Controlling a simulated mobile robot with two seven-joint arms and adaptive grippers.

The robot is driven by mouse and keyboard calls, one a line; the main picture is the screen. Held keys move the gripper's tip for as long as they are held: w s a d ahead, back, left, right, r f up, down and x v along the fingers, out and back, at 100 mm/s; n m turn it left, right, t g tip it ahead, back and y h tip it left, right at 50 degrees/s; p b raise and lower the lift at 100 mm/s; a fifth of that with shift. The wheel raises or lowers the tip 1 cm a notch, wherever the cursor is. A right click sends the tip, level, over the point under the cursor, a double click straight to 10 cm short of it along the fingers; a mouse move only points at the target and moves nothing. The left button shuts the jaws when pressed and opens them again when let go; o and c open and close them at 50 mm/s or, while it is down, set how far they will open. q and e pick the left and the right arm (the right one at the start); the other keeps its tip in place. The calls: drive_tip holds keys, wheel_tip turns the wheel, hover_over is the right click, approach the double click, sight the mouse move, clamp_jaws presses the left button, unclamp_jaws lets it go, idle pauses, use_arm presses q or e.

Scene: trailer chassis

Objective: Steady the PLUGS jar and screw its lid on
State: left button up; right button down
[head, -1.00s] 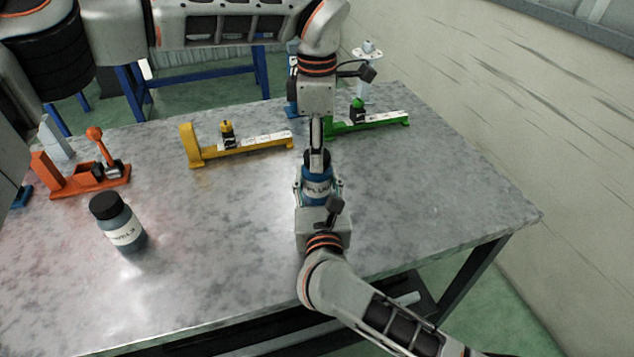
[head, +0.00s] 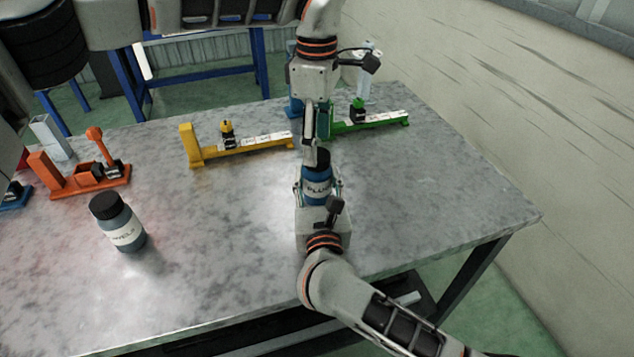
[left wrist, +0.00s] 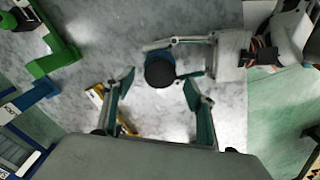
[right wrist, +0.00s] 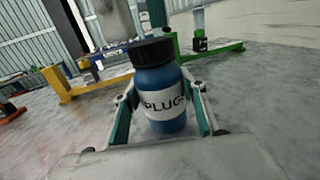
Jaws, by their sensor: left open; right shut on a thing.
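The PLUGS jar (head: 317,188) is a blue bottle with a white label, standing upright on the table. Its black lid (right wrist: 152,51) sits on its mouth; I cannot tell how tightly. My right gripper (right wrist: 162,98) is shut around the jar's body from the near side. My left gripper (head: 310,158) points down from above, open, close to the lid. In the left wrist view the lid (left wrist: 160,72) shows from above, between and slightly beyond the spread fingertips, with gaps on both sides. In the head view the left fingers partly hide the lid.
Another dark-lidded jar (head: 119,222) stands at the left of the table. An orange fixture (head: 85,180), a yellow fixture (head: 245,147) and a green fixture (head: 375,124) lie along the back. The right side of the table is clear.

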use_arm(q)
wheel_tip(320, 180, up, 9)
drive_tip(key=shift+r, duration=0.2)
use_arm(e)
drive_tip(key=c, duration=1.1)
unclamp_jaws()
drive_tip(key=s, duration=0.8)
drive_tip(key=s+d, duration=0.1)
drive_tip(key=s, duration=0.3)
